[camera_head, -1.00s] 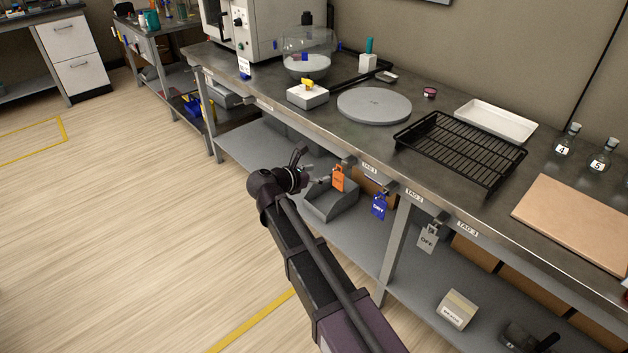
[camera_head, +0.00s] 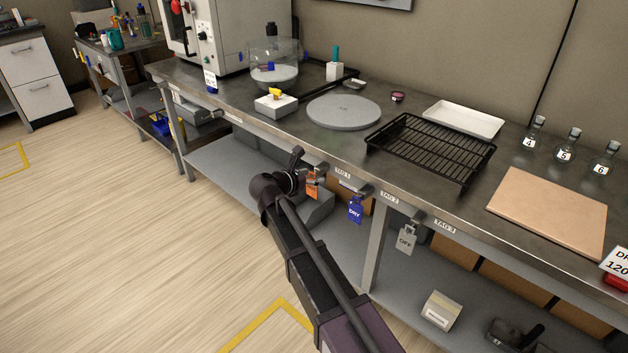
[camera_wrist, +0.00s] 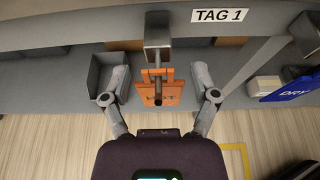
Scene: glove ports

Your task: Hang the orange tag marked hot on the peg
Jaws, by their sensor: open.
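The orange tag marked HOT (camera_head: 312,187) hangs at the bench's front edge, below the TAG 1 label. In the wrist view the tag (camera_wrist: 150,92) hangs on a dark peg (camera_wrist: 158,72) that sticks out towards me from a grey bracket (camera_wrist: 158,35). The peg hides part of its lettering. My gripper (camera_wrist: 158,97) is open, with one finger on each side of the tag and clear gaps to both. In the head view my gripper (camera_head: 302,181) is just left of the tag and partly overlaps it.
The blue DRY tag (camera_head: 355,209) and grey OFF tag (camera_head: 406,240) hang further right along the edge. A grey bin (camera_head: 317,209) stands on the lower shelf (camera_head: 225,165) behind the orange tag. The floor in front is clear.

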